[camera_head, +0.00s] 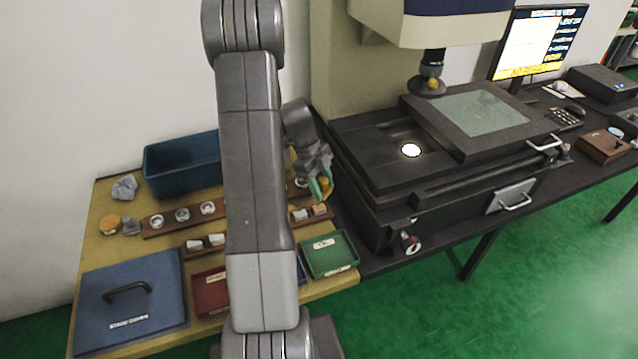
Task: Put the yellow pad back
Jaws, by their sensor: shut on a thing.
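My gripper (321,186) reaches down over the right part of the yellowish work board, close to the dark measuring machine. Its greenish fingers are shut on a small yellow thing, which looks like the yellow pad (327,186). My fingers hide part of it, and I cannot tell whether it touches anything below. A round orange-yellow piece (109,224) lies at the far left of the board, beside a small grey block (131,226). My own arm crosses the middle of the view and hides part of the board.
A wooden strip (153,234) holds several metal rings. Small blocks (319,209) stand below my gripper. A blue bin (181,164) and grey cloth (124,187) are behind. The measuring machine (440,150) stands right.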

